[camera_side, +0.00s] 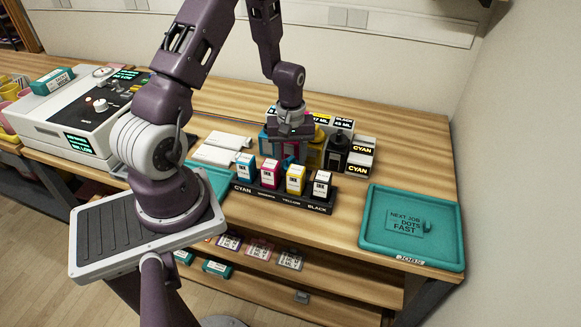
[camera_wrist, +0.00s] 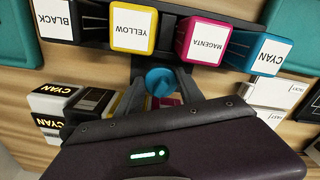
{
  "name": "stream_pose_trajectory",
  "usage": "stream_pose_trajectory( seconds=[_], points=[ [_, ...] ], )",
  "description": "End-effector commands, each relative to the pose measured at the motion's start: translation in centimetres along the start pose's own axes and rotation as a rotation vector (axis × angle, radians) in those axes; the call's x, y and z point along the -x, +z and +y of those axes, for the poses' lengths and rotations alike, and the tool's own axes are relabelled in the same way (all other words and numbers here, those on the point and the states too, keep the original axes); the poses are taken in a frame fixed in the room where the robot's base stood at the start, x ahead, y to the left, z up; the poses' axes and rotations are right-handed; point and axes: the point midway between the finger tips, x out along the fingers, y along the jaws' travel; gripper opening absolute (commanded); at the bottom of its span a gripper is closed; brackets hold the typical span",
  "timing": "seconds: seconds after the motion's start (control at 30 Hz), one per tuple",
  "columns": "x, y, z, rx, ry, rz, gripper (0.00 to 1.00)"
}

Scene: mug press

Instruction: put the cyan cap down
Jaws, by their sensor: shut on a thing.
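The cyan cap (camera_wrist: 160,81) is a small round blue piece between the two dark fingers of my gripper (camera_wrist: 161,88) in the wrist view. My gripper (camera_side: 289,152) is shut on it. In the side view the gripper points down just behind the row of ink cartridges, and the cap is mostly hidden there. The row holds the cyan cartridge (camera_wrist: 262,52), the magenta cartridge (camera_wrist: 205,41), the yellow cartridge (camera_wrist: 133,28) and the black cartridge (camera_wrist: 57,20). How high the cap is above the bench is hard to tell.
Behind the gripper stand a black bottle (camera_side: 337,151) and cartons marked CYAN (camera_side: 358,169). White cards (camera_side: 217,155) lie to the left, near the white press (camera_side: 75,118). A teal job tray (camera_side: 447,248) lies at the right, with bare bench between it and the cartridges.

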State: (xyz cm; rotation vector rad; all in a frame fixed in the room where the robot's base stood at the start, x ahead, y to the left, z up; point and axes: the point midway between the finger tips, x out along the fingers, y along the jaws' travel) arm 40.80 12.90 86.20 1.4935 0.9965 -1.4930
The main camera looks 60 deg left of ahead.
Motion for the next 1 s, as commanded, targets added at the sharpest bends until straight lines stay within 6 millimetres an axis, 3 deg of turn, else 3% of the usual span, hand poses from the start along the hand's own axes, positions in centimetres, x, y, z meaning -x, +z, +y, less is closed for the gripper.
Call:
stream_pose_trajectory(
  seconds=[0.13,0.5,0.53,0.6,1.0],
  points=[
    [-2.5,0.0,0.0,0.001,-0.001,-0.002,0.07],
    [-3.0,0.0,0.0,0.002,0.0,0.0,0.07],
    [-2.9,-0.1,0.0,0.002,0.0,0.0,0.5],
    [-2.9,-0.1,0.0,0.002,0.0,0.0,0.64],
    [-2.3,-0.1,0.0,0.002,0.001,0.002,0.66]
  ],
)
